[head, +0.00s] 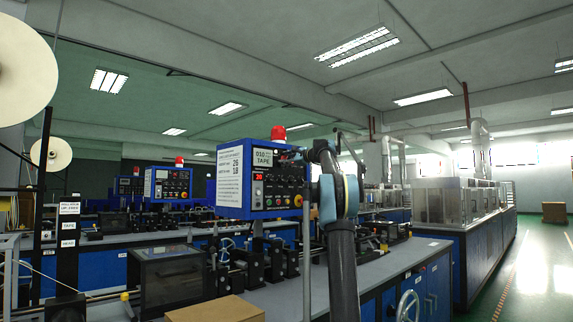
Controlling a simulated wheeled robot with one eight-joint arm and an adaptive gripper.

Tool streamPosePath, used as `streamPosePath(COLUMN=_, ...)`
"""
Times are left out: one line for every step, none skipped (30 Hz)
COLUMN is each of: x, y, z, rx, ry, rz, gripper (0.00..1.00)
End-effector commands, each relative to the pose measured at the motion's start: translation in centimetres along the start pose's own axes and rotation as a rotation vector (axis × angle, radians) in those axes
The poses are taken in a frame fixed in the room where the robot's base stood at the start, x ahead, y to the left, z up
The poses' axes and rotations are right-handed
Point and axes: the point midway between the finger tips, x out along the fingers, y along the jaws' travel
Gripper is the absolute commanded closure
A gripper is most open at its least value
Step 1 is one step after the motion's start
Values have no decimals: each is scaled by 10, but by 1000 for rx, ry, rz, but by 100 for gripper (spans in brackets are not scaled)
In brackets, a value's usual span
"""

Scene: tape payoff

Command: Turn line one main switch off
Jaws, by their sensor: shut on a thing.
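The blue control box (230,187) stands above the near machine line, left of my arm. My gripper (291,156) is at the upper right of this front, small and dark against the panel. It is shut on what appears to be the main switch, which the fingers and wrist hide. The switch's position cannot be made out.
A red beacon (278,133) tops the box close to my gripper. Thin posts rise behind my wrist. A second blue box (168,186) stands farther left. A cardboard box (215,309) lies at the near edge. The green aisle (530,250) at right is mostly clear.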

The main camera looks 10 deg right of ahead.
Motion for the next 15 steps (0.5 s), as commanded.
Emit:
streamPosePath(x=0, y=1, z=0, rx=-40, ry=0, rz=1, gripper=84)
streamPosePath(x=0, y=1, z=0, rx=-67, ry=0, rz=1, gripper=84)
streamPosePath(x=0, y=1, z=0, rx=-104, ry=0, rz=1, gripper=84)
streamPosePath(x=0, y=1, z=0, rx=-133, ry=0, rz=1, gripper=84)
streamPosePath(x=0, y=1, z=0, rx=-162, ry=0, rz=1, gripper=84)
streamPosePath(x=0, y=2, z=0, rx=-200, ry=0, rz=2, gripper=84)
streamPosePath(x=0, y=2, z=0, rx=-229, ry=0, rz=2, gripper=84)
streamPosePath(x=0, y=2, z=0, rx=-257, ry=0, rz=2, gripper=84)
streamPosePath(x=0, y=2, z=0, rx=-296, ry=-1, rz=2, gripper=84)
streamPosePath(x=0, y=3, z=0, rx=-324, ry=-1, rz=2, gripper=84)
streamPosePath(x=0, y=3, z=0, rx=-353, ry=-1, rz=3, gripper=84)
streamPosePath(x=0, y=3, z=0, rx=-391, ry=-1, rz=3, gripper=84)
streamPosePath(x=0, y=4, z=0, rx=-420, ry=-1, rz=3, gripper=84)
streamPosePath(x=0, y=4, z=0, rx=-449, ry=-1, rz=3, gripper=84)
streamPosePath(x=0, y=4, z=0, rx=-487, ry=-2, rz=4, gripper=84)
